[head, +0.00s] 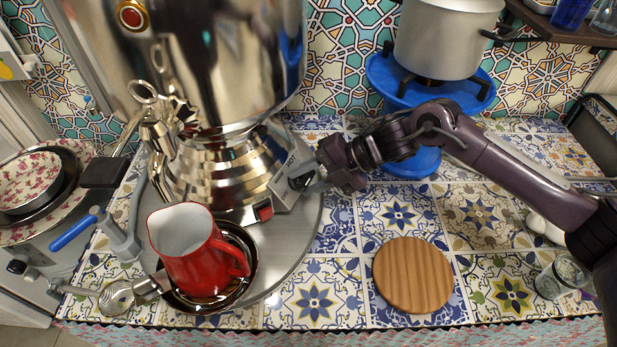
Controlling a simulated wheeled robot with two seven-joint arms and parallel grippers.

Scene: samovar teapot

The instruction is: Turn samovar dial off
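A large shiny metal samovar (222,60) stands on a round grey tray (300,240) at the left of the counter. At the lower right of its base is a grey control box (284,189) with a red switch (264,211). A dark round dial (301,178) shows on the right part of this box, partly covered by my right gripper (312,176). The gripper comes in from the right with its fingertips at the dial. I cannot tell whether the fingers are closed on it. My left gripper is not in view.
A red pitcher (196,255) stands on a dark dish in front of the samovar. A round wooden board (413,275) lies on the tiled counter, and a glass (562,277) stands at right. A pot (440,38) stands on a blue stove (459,92) behind my arm.

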